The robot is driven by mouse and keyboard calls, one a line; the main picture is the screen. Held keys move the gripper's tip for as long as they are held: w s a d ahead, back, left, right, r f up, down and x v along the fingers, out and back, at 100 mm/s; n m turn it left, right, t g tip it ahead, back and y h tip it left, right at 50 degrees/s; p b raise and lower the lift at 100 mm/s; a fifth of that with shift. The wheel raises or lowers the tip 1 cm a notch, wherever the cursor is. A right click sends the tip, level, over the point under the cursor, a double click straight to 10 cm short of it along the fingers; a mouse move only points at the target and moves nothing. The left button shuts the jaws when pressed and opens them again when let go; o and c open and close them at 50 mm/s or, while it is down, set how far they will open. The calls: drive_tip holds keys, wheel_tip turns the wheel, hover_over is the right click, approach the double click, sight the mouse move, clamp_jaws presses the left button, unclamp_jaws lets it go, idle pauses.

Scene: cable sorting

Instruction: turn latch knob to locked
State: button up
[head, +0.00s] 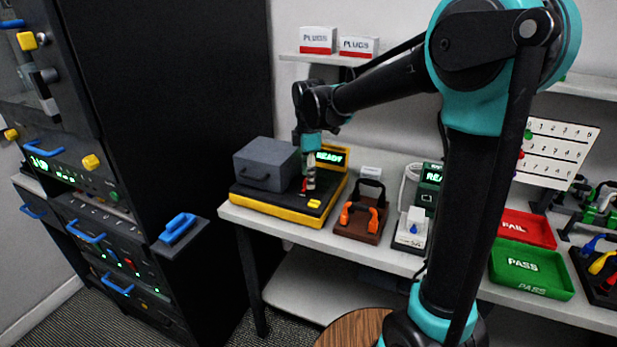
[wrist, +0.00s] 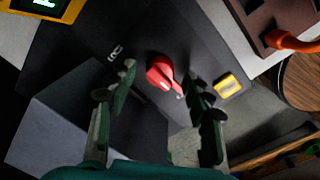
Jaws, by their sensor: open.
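The latch knob (wrist: 161,75) is red with a pointer and sits on the dark top of a yellow-edged test station (head: 270,200). In the wrist view its pointer is angled toward the lower right, close to a small pale mark. Another small pale mark shows to the left of the knob. My gripper (wrist: 160,88) is open, its two fingers on either side of the knob with gaps between. In the head view my gripper (head: 308,182) points down over the station, and the knob is mostly hidden there. I cannot tell how far the fingertips are above the panel.
A grey box-like lid with a handle (head: 266,165) stands at the station's left. A yellow button (wrist: 228,85) is right of the knob. A lit READY display (head: 330,157) stands behind. A brown holder with orange-handled tools (head: 362,212) stands to the right on the bench.

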drive_tip(key=shift+f, duration=0.5)
drive_tip(key=c, duration=1.1)
drive_tip(key=shift+c, duration=0.2)
